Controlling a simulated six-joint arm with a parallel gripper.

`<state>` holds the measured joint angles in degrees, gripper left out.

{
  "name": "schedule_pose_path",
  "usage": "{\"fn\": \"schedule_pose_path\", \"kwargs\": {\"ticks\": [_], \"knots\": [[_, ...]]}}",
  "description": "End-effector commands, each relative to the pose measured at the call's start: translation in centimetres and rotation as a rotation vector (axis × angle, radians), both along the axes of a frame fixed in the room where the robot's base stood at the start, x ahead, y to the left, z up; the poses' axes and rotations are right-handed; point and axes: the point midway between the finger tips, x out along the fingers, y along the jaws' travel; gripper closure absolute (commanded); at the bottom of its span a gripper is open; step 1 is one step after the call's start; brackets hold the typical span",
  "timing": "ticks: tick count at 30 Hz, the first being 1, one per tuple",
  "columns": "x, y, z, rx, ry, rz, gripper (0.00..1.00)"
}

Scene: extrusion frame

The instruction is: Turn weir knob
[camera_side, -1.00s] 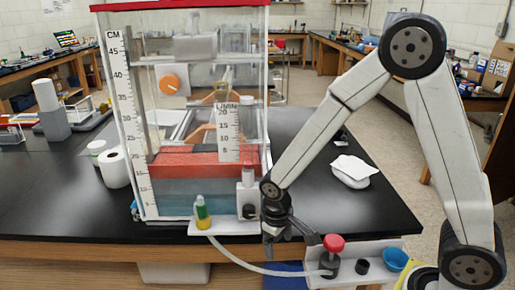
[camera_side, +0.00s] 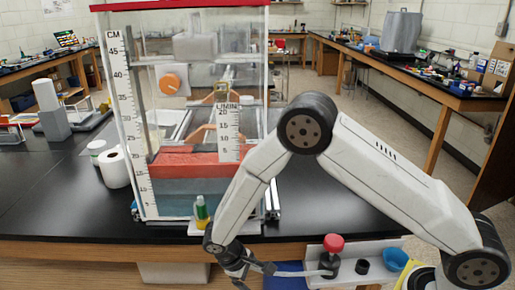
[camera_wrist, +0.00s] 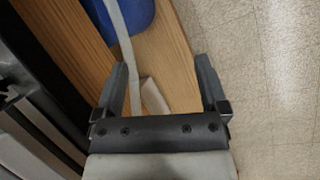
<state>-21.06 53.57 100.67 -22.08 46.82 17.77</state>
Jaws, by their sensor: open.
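An orange round knob (camera_side: 170,83) sits on a light square plate on the clear tank (camera_side: 190,10). A red-topped knob (camera_side: 333,243) stands on a white shelf at the front right. No label shows which is the weir knob. My gripper (camera_side: 242,274) is low in front of the bench edge, below the tank and left of the red-topped knob, well apart from both knobs. In the wrist view my gripper (camera_wrist: 162,75) is open, its two fingers wide apart with nothing held. Neither knob shows in the wrist view.
A pale hose (camera_wrist: 120,35) runs between the fingers' directions in the wrist view, beside a blue object (camera_wrist: 128,18). A small green-and-yellow bottle (camera_side: 201,212) stands before the tank. A blue cup (camera_side: 395,259) sits on the shelf. A white roll (camera_side: 115,167) stands left of the tank.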

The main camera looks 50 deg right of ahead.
Motion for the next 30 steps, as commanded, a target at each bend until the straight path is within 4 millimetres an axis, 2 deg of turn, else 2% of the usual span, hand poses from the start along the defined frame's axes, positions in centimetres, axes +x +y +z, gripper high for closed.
{"fn": "schedule_pose_path", "kwargs": {"ticks": [7, 11, 18, 23, 26, 28, 30], "knots": [[2.4, 0.8, 1.2, -0.013, -0.006, 0.361, 0.07], [4.2, 1.8, 2.2, -0.038, -0.001, 0.627, 0.07], [7.6, 4.6, 4.7, -0.134, 0.034, 1.174, 0.07], [9.2, 6.5, 6.2, -0.216, 0.067, 1.458, 0.07], [10.2, 7.7, 7.7, -0.281, 0.085, 1.6, 0.07], [11.1, 8.6, 9.4, -0.351, 0.093, 1.675, 0.07], [12.2, 9.3, 12.3, -0.446, 0.089, 1.698, 0.07]]}}
